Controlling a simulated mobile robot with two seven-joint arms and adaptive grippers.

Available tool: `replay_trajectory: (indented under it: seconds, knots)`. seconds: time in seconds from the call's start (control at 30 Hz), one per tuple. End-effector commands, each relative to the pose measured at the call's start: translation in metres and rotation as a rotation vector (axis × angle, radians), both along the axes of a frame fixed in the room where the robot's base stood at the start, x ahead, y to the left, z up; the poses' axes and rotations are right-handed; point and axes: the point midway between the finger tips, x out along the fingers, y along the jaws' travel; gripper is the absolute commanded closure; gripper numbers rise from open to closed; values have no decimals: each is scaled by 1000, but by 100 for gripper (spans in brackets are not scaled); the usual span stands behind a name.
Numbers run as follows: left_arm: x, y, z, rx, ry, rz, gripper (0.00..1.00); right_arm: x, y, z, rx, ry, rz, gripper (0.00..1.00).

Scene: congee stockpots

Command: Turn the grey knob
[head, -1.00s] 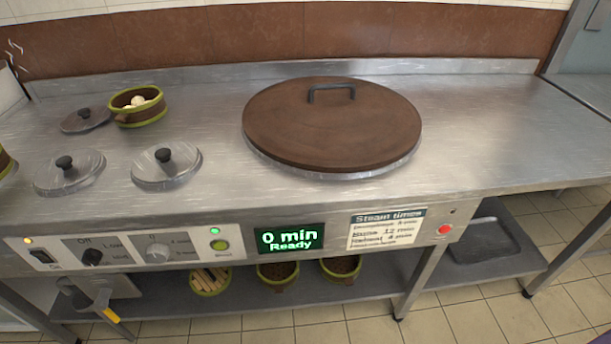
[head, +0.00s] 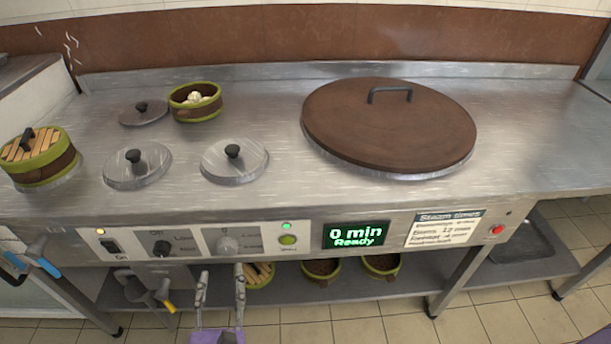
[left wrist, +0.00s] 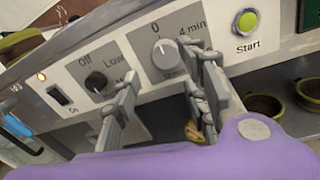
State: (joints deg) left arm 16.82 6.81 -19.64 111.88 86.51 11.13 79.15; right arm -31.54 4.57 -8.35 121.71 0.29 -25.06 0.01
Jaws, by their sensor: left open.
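The grey knob (head: 226,245) sits on the front control panel (head: 268,243), between a black knob (head: 162,248) and a green Start button (head: 288,240). In the left wrist view the grey knob (left wrist: 165,52) has a 0 above it and "4 min" to its right. My left gripper (head: 220,272) is open and empty, with its fingers pointing up just below and in front of the knob. In the left wrist view the fingers (left wrist: 166,88) spread below the knob, not touching it as far as I can see. My right gripper is not in view.
A display (head: 356,235) reads "0 min Ready". Steamer baskets (head: 321,268) stand on the lower shelf. A large brown lid (head: 390,125) covers the counter's right part.

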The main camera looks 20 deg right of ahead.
Motion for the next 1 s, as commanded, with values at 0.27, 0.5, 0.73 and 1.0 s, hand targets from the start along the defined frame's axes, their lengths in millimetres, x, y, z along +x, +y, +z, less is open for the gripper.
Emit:
replay_trajectory:
  seconds: [0.27,0.5,0.73,1.0]
  knots:
    - [44,-11,3,4,-4,-2,59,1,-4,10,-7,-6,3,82]
    - [65,-16,1,5,-2,-1,59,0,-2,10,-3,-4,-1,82]
    - [67,-17,0,7,-2,-1,59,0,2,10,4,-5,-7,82]
    - [67,-16,0,7,-2,0,87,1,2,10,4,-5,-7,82]
